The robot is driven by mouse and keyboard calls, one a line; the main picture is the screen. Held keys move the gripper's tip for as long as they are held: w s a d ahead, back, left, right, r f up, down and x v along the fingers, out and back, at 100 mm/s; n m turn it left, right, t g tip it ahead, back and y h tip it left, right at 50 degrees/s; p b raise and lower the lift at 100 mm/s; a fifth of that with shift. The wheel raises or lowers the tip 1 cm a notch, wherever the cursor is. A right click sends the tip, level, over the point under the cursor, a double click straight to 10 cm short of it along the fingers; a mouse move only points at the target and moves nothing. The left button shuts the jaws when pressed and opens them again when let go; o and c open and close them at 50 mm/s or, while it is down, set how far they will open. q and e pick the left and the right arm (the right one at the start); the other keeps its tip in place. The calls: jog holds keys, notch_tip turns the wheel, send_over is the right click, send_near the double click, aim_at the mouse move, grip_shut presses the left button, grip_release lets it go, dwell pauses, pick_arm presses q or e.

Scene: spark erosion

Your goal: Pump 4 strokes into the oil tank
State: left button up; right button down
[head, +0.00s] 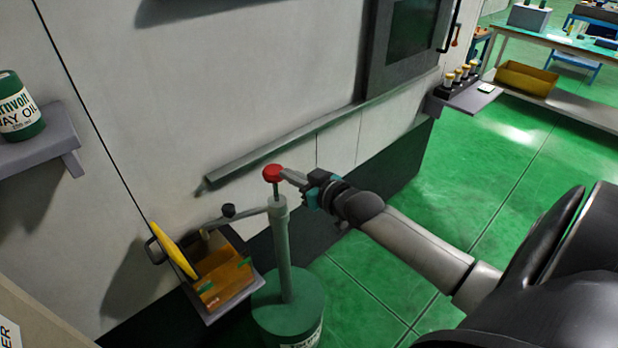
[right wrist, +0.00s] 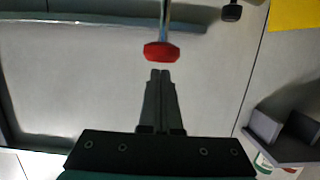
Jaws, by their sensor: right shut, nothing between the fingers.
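The oil pump is a green cylinder (head: 283,250) standing on a wide round green tank (head: 289,305). A red knob (head: 272,173) tops its thin rod, which stands out above the cylinder. My right gripper (head: 285,175) is shut and empty, its fingertips at the right side of the knob. In the right wrist view the shut fingertips (right wrist: 160,73) point at the red knob (right wrist: 161,52), with a small gap seen between them. My left gripper is not in view.
A shelf on the machine wall holds a yellow object (head: 174,249) and a cardboard box (head: 222,279), left of the pump. A green oil can (head: 20,108) stands on a grey shelf (head: 40,148) at far left. A yellow bin (head: 526,78) is at the back right.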

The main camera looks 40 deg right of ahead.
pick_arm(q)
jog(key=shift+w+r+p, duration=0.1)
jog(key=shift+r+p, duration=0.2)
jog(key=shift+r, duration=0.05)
pick_arm(e)
jog(key=v, duration=0.6)
jog(key=shift+r, duration=0.2)
pick_arm(q)
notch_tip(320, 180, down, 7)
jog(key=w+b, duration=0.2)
jog(key=b, duration=0.5)
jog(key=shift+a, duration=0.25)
pick_arm(e)
notch_tip(320, 180, up, 5)
jog(key=shift+a+f, duration=0.1)
jog(key=shift+a, duration=0.05)
jog(key=shift+s, duration=0.1)
